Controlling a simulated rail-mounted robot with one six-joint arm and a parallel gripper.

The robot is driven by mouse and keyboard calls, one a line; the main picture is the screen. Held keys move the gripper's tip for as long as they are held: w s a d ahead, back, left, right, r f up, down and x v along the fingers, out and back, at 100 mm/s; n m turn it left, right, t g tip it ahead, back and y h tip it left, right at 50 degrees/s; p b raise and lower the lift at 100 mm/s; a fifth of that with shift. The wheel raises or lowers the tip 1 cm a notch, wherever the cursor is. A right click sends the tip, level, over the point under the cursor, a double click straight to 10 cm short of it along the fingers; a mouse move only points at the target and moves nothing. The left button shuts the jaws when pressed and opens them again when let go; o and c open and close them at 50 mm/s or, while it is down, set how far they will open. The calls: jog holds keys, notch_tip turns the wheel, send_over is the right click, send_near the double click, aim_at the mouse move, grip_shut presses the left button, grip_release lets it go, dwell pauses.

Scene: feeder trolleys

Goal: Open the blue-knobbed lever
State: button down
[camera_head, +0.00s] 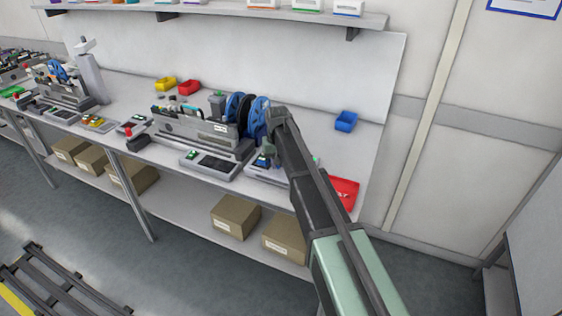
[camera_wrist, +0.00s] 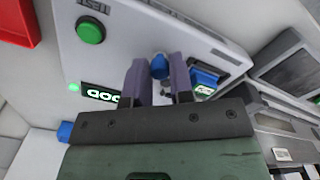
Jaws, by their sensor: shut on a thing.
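In the wrist view a round blue knob (camera_wrist: 160,66) shows between the two dark purple fingers of my gripper (camera_wrist: 160,82). The gripper is shut on this blue-knobbed lever; the stem below the knob is mostly hidden by the fingers and palm. The knob is in front of a light grey machine housing (camera_wrist: 120,50) that has a green button (camera_wrist: 90,30) and a lit green display (camera_wrist: 102,96). In the head view my gripper (camera_head: 268,148) is over the right end of the bench, and the knob cannot be made out there.
A blue part (camera_wrist: 205,80) lies just right of the fingers. Blue reels (camera_head: 258,115) stand close to my wrist. A red tray (camera_head: 343,190) and a blue bin (camera_head: 346,121) are to the right on the bench. A shelf (camera_head: 220,12) runs above.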

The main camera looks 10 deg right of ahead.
jog(key=shift+a+m, duration=0.3)
jog(key=shift+m, duration=0.45)
jog(key=shift+a+m, duration=0.3)
jog(key=shift+m, duration=0.45)
jog(key=shift+w, duration=0.1)
jog(key=c, duration=1)
grip_release()
notch_tip(320, 180, up, 11)
jog(key=p, duration=1)
jog(key=shift+f+p, duration=0.1)
jog(key=shift+p, duration=0.3)
